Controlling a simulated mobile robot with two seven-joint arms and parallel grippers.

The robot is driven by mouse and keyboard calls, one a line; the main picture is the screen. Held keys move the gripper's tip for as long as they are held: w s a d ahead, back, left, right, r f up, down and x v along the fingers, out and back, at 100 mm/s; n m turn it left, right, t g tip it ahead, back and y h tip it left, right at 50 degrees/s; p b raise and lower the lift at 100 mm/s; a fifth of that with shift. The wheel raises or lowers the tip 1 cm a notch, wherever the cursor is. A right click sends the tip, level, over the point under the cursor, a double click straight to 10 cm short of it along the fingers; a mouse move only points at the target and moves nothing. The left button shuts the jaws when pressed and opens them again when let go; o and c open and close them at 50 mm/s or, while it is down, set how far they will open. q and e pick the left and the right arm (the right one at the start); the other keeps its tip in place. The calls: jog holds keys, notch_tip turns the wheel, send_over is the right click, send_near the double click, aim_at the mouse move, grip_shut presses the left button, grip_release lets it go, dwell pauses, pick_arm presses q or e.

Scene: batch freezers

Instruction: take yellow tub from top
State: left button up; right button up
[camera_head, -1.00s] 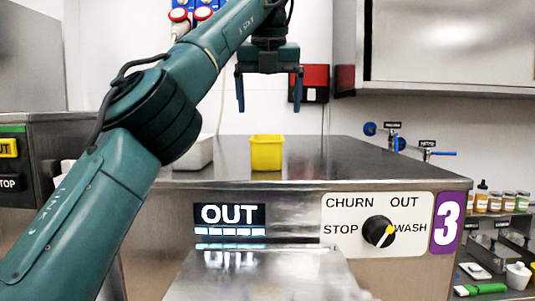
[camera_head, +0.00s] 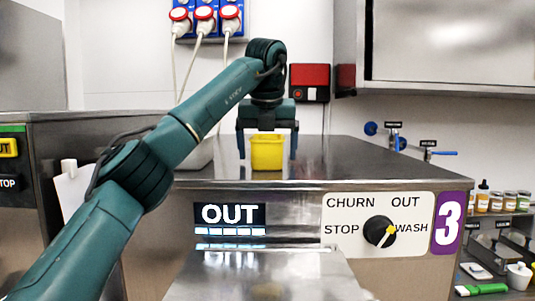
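The yellow tub (camera_head: 268,153) stands upright on the steel top (camera_head: 345,160) of the batch freezer marked 3. My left gripper (camera_head: 267,150) points down over it from above. Its two fingers are spread wide, one on each side of the tub, with a visible gap on both sides. The gripper is open and holds nothing. My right gripper is not in view.
A red box (camera_head: 310,83) hangs on the wall behind. The freezer top right of the yellow tub is clear.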

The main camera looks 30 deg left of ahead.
pick_arm(q)
jog(key=shift+f, duration=0.3)
dwell(0.5)
jog(key=c, duration=1.1)
